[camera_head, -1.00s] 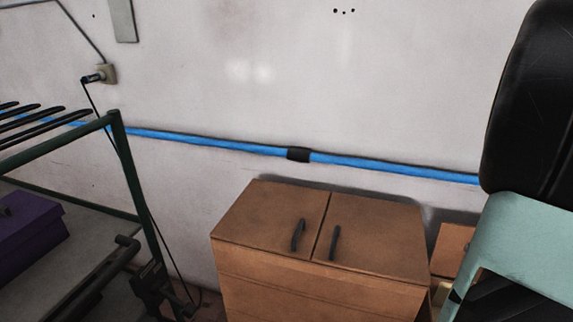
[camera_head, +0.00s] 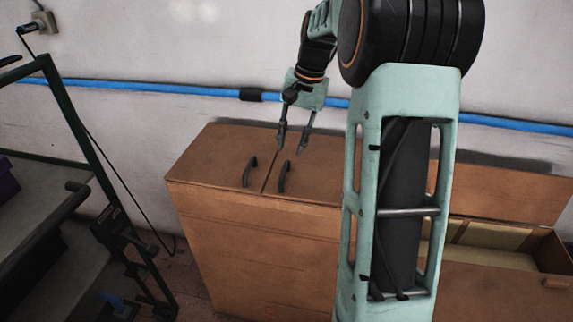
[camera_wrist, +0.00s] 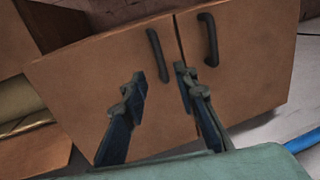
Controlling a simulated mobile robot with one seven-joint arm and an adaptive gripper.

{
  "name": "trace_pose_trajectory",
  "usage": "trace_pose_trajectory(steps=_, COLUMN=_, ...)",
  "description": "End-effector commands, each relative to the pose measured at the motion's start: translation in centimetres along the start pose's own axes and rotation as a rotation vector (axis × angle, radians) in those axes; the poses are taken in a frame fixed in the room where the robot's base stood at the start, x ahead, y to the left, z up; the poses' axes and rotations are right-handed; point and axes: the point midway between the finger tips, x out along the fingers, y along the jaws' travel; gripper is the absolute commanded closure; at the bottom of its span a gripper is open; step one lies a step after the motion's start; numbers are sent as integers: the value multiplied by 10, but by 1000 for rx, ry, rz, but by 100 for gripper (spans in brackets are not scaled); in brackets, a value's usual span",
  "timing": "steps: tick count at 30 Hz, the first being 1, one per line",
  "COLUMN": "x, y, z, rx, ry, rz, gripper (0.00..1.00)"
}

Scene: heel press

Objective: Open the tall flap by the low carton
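The tall brown carton (camera_head: 250,235) has two closed top flaps, each with a dark handle. The right flap (camera_head: 318,185), on the low carton's side, has its handle (camera_head: 284,177) close below my gripper (camera_head: 290,150). The left flap (camera_head: 215,160) has its own handle (camera_head: 249,171). In the wrist view the right flap (camera_wrist: 100,75) appears at left, and its handle (camera_wrist: 158,55) shows just beyond the gap between my fingers (camera_wrist: 160,85). My gripper is open and empty, above the flap; I cannot tell any contact. The low carton (camera_head: 490,290) stands at right, partly hidden by my arm.
The low carton is open at the top with tan contents (camera_head: 495,238) inside. A dark green metal rack (camera_head: 75,125) stands at left. A blue pipe (camera_head: 170,88) runs along the white wall behind the cartons.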

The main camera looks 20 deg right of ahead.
Motion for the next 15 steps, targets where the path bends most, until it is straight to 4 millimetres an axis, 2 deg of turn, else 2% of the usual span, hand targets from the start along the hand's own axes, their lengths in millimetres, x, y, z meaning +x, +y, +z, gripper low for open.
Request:
trace_pose_trajectory(steps=3, x=26, y=1, z=1, rx=0, ry=-3, rz=1, gripper=73)
trace_pose_trajectory(steps=9, x=59, y=1, z=0, rx=-1, ry=-1, rz=1, gripper=73)
trace_pose_trajectory(steps=15, x=75, y=0, z=0, rx=-1, ry=2, rz=1, gripper=73)
